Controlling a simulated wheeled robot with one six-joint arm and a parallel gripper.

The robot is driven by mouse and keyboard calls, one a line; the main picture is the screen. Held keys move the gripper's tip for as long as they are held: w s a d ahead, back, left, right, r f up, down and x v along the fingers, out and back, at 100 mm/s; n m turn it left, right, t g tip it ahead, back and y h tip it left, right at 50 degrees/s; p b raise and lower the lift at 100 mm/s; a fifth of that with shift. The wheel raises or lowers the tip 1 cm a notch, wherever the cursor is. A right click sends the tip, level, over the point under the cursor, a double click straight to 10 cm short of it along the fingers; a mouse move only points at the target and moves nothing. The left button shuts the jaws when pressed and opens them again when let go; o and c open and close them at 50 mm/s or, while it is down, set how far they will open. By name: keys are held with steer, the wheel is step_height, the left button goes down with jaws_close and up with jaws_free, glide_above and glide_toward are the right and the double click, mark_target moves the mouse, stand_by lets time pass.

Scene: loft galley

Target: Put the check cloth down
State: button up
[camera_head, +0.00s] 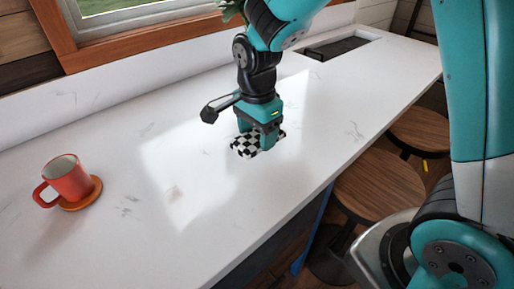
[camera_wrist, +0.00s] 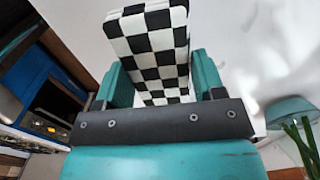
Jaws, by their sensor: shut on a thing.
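The check cloth (camera_wrist: 148,40) is a folded black-and-white checkered bundle. In the wrist view it stands between the two teal fingers of my gripper (camera_wrist: 160,80), which are shut on it. In the head view my gripper (camera_head: 262,140) points down at the middle of the white counter (camera_head: 150,215), with the cloth (camera_head: 244,146) at its fingertips. The cloth is low, at or just above the counter top; I cannot tell whether it touches. Part of the cloth is hidden behind the fingers.
An orange-red mug (camera_head: 69,179) stands on an orange saucer (camera_head: 96,190) at the left. A dark sink (camera_head: 335,48) is set in the far end. Wooden stools (camera_head: 378,186) stand along the front edge. Green leaves (camera_head: 232,10) show behind my arm. The counter around the cloth is clear.

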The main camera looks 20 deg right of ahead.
mark_target(257, 162)
steer(key=shift+f, duration=2.85)
steer(key=shift+f, duration=0.15)
steer(key=o, duration=1)
steer(key=shift+c, duration=0.2)
